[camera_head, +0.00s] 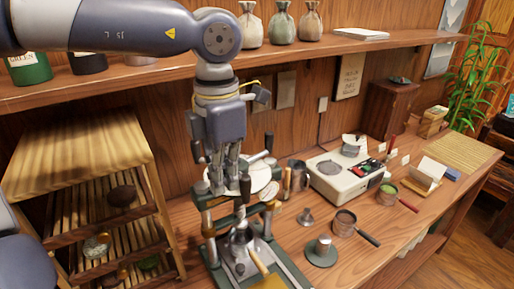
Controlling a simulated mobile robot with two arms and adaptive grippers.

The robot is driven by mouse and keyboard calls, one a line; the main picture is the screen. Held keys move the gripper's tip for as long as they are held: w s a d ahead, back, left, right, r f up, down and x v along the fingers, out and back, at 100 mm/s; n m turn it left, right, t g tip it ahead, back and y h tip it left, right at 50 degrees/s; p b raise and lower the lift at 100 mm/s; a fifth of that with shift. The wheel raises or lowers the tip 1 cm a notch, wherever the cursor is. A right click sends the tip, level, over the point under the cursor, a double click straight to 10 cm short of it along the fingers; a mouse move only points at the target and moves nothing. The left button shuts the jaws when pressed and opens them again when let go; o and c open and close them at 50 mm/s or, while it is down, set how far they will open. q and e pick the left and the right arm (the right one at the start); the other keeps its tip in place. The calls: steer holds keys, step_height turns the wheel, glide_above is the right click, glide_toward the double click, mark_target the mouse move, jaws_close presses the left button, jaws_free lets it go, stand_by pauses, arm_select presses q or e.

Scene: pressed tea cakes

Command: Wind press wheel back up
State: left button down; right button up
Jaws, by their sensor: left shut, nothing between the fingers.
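The press (209,230) stands on the wooden counter, with a dark green base and metal columns. Its wheel sits at the top, under my left gripper, and is partly hidden by it; one dark handle (245,186) shows beside the fingers. My left gripper (229,181) comes down from above, with its fingers pointing down at the wheel. The fingers are shut with nothing between them; I cannot tell whether they touch the wheel. My right gripper is not in view.
A slatted wooden rack (75,165) stands close on the left. A white scale (345,178), a handled metal pan (345,222) and a round weight-like piece (320,251) are to the right. A shelf (300,55) with jars and pouches runs behind my arm.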

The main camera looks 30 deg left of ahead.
mark_target(245, 178)
arm_select(q)
steer(key=shift+w+d, duration=0.55)
steer(key=shift+d, duration=0.2)
steer(key=shift+w+d, duration=0.5)
steer(key=shift+d, duration=0.2)
steer(key=shift+w+d, duration=0.3)
steer(key=shift+w, duration=0.05)
steer(key=shift+w+d, duration=0.85)
steer(key=shift+w, duration=0.25)
